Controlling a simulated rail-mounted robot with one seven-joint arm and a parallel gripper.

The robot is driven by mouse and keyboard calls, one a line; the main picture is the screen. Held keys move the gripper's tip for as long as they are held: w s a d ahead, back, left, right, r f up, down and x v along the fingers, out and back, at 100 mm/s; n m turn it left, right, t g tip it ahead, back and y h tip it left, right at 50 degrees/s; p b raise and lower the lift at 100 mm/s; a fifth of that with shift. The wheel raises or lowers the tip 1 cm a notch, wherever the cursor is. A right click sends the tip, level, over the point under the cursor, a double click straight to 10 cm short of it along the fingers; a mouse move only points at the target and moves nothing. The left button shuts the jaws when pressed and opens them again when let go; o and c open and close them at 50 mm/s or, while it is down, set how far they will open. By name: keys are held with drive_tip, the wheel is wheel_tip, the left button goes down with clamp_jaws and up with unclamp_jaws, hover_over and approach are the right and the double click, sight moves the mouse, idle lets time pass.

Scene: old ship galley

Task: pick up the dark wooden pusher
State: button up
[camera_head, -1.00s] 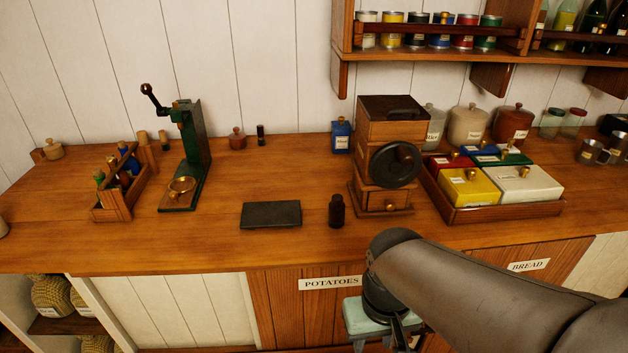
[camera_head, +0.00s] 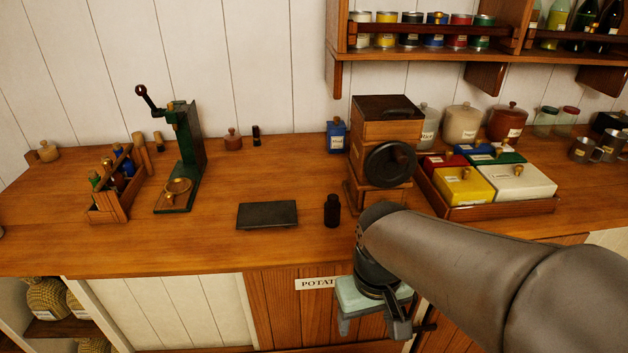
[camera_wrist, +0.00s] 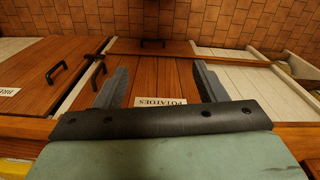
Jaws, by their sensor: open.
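A small dark knobbed piece (camera_head: 332,211), which looks like the dark wooden pusher, stands upright near the counter's front edge, between a flat dark slab and the wooden grinder. Another small dark upright piece (camera_head: 256,135) stands at the back by the wall; I cannot tell its material. My gripper (camera_head: 374,328) is below the counter top, in front of the potatoes door, apart from the pusher. In the wrist view its two fingers (camera_wrist: 160,72) are spread and empty, with the door and tiled floor behind. The pusher does not show there.
The flat dark slab (camera_head: 267,215) lies left of the pusher. The wooden grinder (camera_head: 385,140) stands close behind it to the right. A tray of coloured boxes (camera_head: 480,210) is further right. A green press (camera_head: 185,160) and a bottle rack (camera_head: 112,208) stand left. The counter's front middle-left is clear.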

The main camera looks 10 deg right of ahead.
drive_tip(key=w+r+n+p, duration=0.1)
drive_tip(key=w+r+n, duration=0.35)
drive_tip(key=w, duration=0.65)
drive_tip(key=w+r+n+p, duration=0.1)
drive_tip(key=w+r+n, duration=0.3)
drive_tip(key=w, duration=0.6)
wheel_tip(320, 180, up, 3)
drive_tip(key=n+p, duration=0.2)
drive_tip(key=n, duration=0.2)
hover_over(333, 208)
drive_tip(key=w, duration=0.2)
wheel_tip(333, 208, down, 11)
drive_tip(key=shift+w+a+f+p, duration=0.1)
drive_tip(key=shift+w+f+p, duration=0.1)
drive_tip(key=shift+p, duration=0.15)
drive_tip(key=f, duration=0.1)
drive_tip(key=f+p, duration=0.1)
drive_tip(key=f, duration=0.1)
drive_tip(key=s+f, duration=0.1)
drive_tip(key=shift+d+f, duration=0.25)
drive_tip(key=shift+f+p, duration=0.3)
drive_tip(key=shift+f, duration=0.2)
drive_tip(key=c, duration=1.2)
drive_tip(key=shift+r, duration=0.1)
